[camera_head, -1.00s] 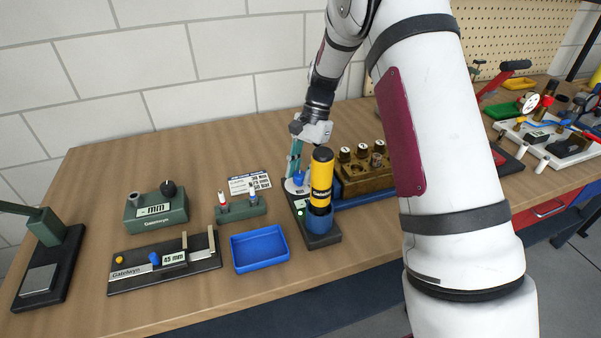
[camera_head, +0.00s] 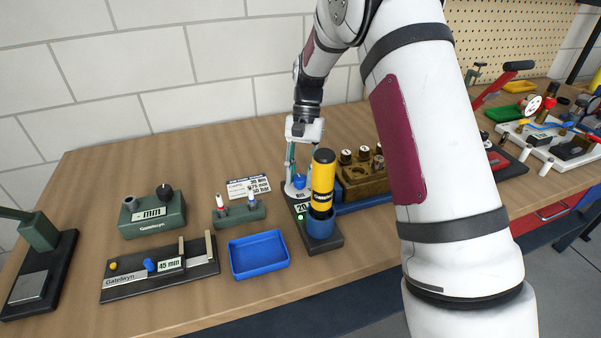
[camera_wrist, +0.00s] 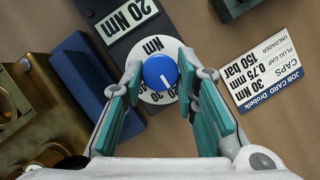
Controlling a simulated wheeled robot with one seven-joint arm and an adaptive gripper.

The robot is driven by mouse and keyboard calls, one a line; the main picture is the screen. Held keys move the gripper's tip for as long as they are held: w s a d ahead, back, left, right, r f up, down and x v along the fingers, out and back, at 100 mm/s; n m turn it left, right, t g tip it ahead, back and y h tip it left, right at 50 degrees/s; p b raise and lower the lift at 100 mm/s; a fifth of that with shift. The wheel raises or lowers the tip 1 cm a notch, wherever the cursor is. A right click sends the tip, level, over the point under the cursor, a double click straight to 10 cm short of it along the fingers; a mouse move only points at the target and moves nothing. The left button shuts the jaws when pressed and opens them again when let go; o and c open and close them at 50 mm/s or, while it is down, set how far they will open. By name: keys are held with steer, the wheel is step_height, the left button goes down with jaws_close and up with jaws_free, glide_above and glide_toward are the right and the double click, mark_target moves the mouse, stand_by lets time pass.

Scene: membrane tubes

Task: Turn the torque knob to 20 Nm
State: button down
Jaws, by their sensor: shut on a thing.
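The torque knob (camera_wrist: 160,72) is blue with a white pointer line and sits on a white dial ring (camera_wrist: 155,97) marked in Nm. In the wrist view its pointer faces the lower right, toward the printed numbers. The display (camera_wrist: 125,18) on the dark base reads 20 Nm. My gripper (camera_wrist: 163,82) has its teal fingers on both sides of the knob, shut on it. In the head view my gripper (camera_head: 300,172) points down over the knob (camera_head: 299,182), behind the yellow-handled tool (camera_head: 322,180) that stands in a blue holder on the same base.
A job card (camera_wrist: 272,78) reading 30 Nm, 0.75 mm and 150 bar lies beside the base. A brown socket block (camera_head: 365,185) stands close on the right. Bare table lies behind the card.

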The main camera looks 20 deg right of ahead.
steer(key=c, duration=1.2)
jaws_free()
steer(key=shift+c, duration=0.2)
steer(key=v, duration=1.2)
